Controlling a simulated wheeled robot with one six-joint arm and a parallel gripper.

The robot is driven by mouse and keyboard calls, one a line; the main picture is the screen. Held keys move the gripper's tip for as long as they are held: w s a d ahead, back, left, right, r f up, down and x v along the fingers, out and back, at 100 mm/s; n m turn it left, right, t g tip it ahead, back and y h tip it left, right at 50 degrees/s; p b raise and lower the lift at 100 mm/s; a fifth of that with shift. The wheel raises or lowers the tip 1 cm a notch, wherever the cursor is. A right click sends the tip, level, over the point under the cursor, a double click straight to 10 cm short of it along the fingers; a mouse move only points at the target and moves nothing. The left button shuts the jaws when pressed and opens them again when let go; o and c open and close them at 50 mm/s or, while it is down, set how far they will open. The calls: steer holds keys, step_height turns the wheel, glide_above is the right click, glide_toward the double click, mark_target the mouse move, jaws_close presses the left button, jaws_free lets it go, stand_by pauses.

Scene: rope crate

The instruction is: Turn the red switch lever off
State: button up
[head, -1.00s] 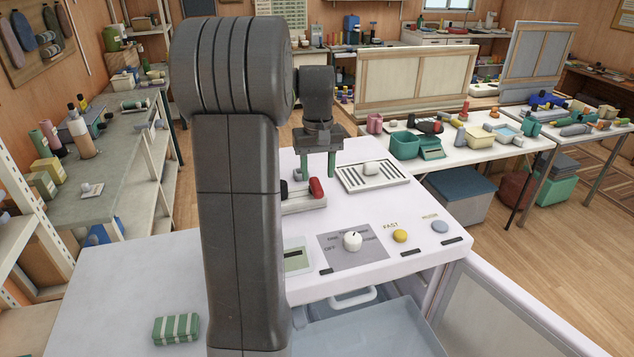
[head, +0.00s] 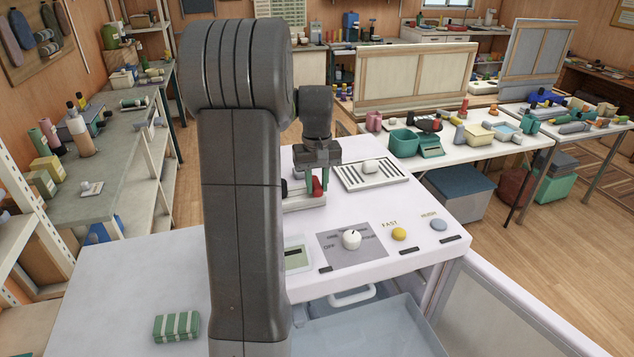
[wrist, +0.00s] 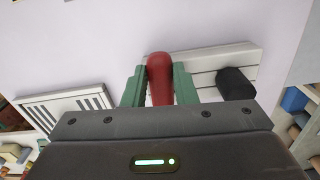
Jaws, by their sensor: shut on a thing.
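The red switch lever (head: 317,185) stands on a white switch base (head: 304,203) on the white worktop, partly hidden by my gripper in the head view. My gripper (head: 317,182) points down over it, its green fingers on either side of the lever. In the wrist view the red lever (wrist: 160,75) lies between the two green fingers (wrist: 160,88), which are shut on it. The white base (wrist: 215,62) also shows there, with a black block (wrist: 236,83) on it.
A slotted white tray (head: 372,174) with a pale object on it is just right of the switch. A white knob (head: 352,239), a yellow button (head: 399,234) and a grey button (head: 439,224) are nearer the front. My arm hides part of the worktop's left side.

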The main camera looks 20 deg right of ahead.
steer(key=shift+w+a+m+p, duration=0.15)
steer(key=shift+a+m, duration=0.1)
steer(key=shift+m, duration=0.55)
steer(key=shift+a+m+p, duration=0.15)
steer(key=shift+a+m, duration=0.1)
steer(key=shift+m, duration=0.55)
steer(key=o, duration=1)
step_height(320, 180, up, 14)
steer(key=shift+f+b, duration=0.1)
steer(key=shift+b, duration=0.55)
